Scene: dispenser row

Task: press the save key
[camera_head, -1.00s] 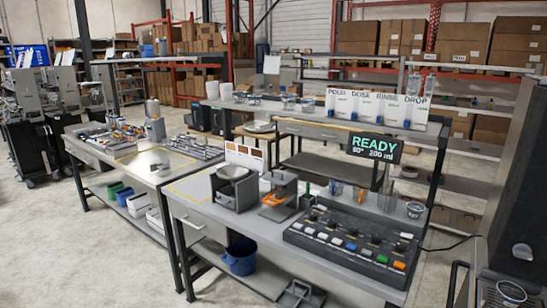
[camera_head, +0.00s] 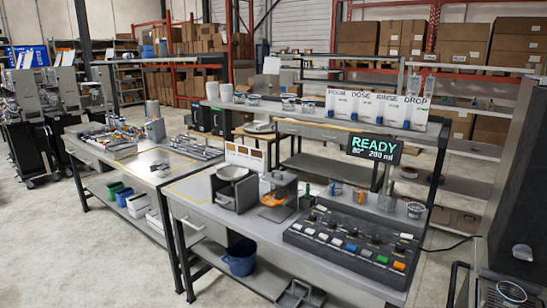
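A dark control panel (camera_head: 343,257) lies on the front right bench. Dark knobs stand in its back rows. Along its front edge runs a row of coloured keys, with white keys (camera_head: 310,231) at the left, a blue key (camera_head: 351,246), a green key (camera_head: 382,258) and an orange key (camera_head: 399,266) at the right end. The key labels are too small to read, so I cannot tell which one is the save key. A display (camera_head: 374,149) above the panel reads READY, with smaller figures under it. My gripper is not in view.
A grey bowl device (camera_head: 234,188) and an orange-trimmed stand (camera_head: 279,196) stand left of the panel. Small cups (camera_head: 416,210) stand behind it. A dark machine (camera_head: 520,200) rises at the right edge. A blue bucket (camera_head: 240,258) sits on the lower shelf.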

